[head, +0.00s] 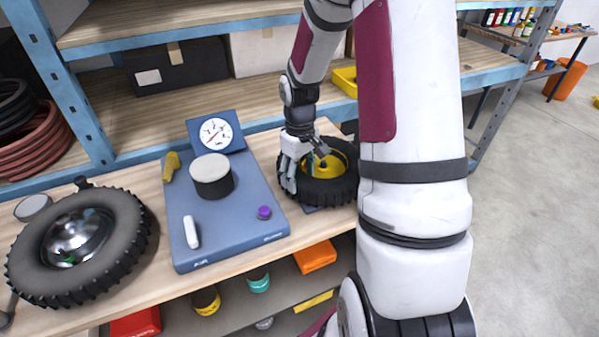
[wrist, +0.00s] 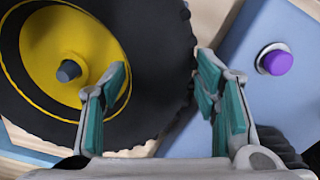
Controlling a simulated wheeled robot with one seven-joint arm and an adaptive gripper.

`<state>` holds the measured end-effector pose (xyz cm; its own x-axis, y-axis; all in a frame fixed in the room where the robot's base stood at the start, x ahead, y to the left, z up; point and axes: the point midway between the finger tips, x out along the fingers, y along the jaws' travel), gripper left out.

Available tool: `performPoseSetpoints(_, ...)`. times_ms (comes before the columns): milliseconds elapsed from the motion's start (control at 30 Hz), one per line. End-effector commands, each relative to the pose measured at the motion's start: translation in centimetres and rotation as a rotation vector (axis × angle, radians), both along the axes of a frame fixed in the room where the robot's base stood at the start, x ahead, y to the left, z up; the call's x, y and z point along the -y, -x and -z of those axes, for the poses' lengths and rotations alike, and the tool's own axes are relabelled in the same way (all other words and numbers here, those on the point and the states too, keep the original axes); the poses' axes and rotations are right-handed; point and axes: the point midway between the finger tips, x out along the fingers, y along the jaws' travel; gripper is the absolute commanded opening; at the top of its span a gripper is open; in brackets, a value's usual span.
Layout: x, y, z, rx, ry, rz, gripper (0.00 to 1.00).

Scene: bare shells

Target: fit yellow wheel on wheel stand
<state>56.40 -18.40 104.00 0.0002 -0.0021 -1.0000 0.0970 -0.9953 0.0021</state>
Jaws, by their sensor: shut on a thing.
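The yellow wheel (head: 326,165) has a black tyre and a yellow hub. It lies flat at the right end of the wooden bench, and the wrist view shows its hub large at left (wrist: 60,40). My gripper (head: 303,172) is shut on the tyre's side nearest the blue panel; in the wrist view (wrist: 165,95) one finger is inside by the hub, the other outside. A grey peg (wrist: 69,71) shows at the hub's middle. A blue edge (head: 311,209) shows under the wheel, perhaps the wheel stand; most of it is hidden, and I cannot tell how the wheel sits on it.
A blue panel (head: 245,220) left of the wheel carries a gauge (head: 216,133), a grey-topped cylinder (head: 211,176), a white handle (head: 191,231) and a purple button (head: 264,212). A wheel with a silver hub (head: 77,238) lies far left. Blue shelf posts stand behind.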

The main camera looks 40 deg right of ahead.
Motion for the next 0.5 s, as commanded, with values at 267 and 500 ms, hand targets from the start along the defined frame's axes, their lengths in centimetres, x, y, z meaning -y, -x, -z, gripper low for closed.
performPoseSetpoints(267, 0.05, -0.04, 0.0, 0.002, 0.002, 0.0, 0.03)
performPoseSetpoints(500, 0.05, -0.03, 0.01, 0.002, 0.001, 0.0, 0.79)
